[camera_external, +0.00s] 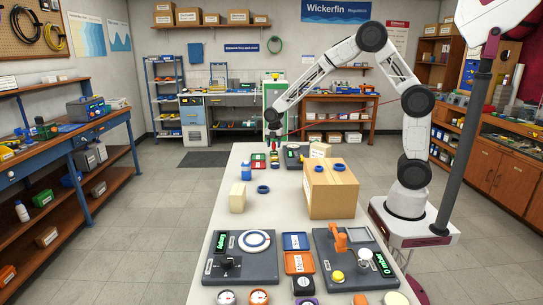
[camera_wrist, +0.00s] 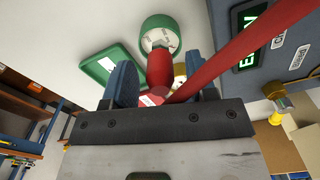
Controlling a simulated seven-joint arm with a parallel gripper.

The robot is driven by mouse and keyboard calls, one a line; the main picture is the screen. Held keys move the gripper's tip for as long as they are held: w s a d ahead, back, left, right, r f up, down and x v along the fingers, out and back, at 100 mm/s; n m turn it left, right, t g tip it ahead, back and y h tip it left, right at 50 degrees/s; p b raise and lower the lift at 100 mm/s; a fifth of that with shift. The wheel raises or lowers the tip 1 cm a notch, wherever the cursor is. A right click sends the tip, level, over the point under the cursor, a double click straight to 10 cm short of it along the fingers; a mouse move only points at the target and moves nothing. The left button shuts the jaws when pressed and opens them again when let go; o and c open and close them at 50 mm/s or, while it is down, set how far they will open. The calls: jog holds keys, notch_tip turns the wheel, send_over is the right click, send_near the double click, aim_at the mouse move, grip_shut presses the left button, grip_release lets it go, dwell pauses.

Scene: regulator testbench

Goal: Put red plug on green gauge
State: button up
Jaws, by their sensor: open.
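In the wrist view, my gripper (camera_wrist: 164,78) is open, with one blue finger on each side of the red plug (camera_wrist: 158,68). A red cable runs from the plug to the upper right. The green gauge (camera_wrist: 145,24), a round green ring with a white face, shows just beyond the plug, which overlaps its face in the picture. I cannot tell whether the plug touches or sits on the gauge. In the external view, my gripper (camera_external: 273,140) is low over the far part of the white table, too small to show the contact.
A green tray (camera_wrist: 92,66) lies left of the gauge. A dark box with a lit green display (camera_wrist: 250,18) stands at the right. In the external view, a cardboard box (camera_external: 333,195) stands nearer on the table, with dark panels (camera_external: 240,271) at the front.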

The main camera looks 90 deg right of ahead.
aim_at(274, 143)
notch_tip(274, 143, up, 10)
jog(key=shift+r, duration=0.25)
dwell(0.3)
dwell(0.4)
jog(key=shift+s+a+r, duration=0.1)
jog(key=shift+a, duration=0.1)
jog(key=s+a+r+m, duration=0.2)
jog(key=s+a+r, duration=0.25)
jog(key=a, duration=0.25)
jog(key=s+a+r+m+t, duration=0.1)
jog(key=s+a+r+m, duration=0.2)
jog(key=s+a, duration=0.3)
jog(key=s+a+r+m, duration=0.2)
jog(key=s+a+r, duration=0.15)
jog(key=a, duration=0.45)
jog(key=s+a+f+m, duration=0.1)
jog(key=s+a+m, duration=0.3)
jog(key=s, duration=0.7)
jog(key=s+a+m+t, duration=0.1)
jog(key=s+a+m, duration=0.3)
jog(key=s+a, duration=0.5)
jog(key=s, duration=0.2)
jog(key=shift+s+f+t, duration=0.3)
jog(key=shift+s+f, duration=0.05)
jog(key=shift+s, duration=0.05)
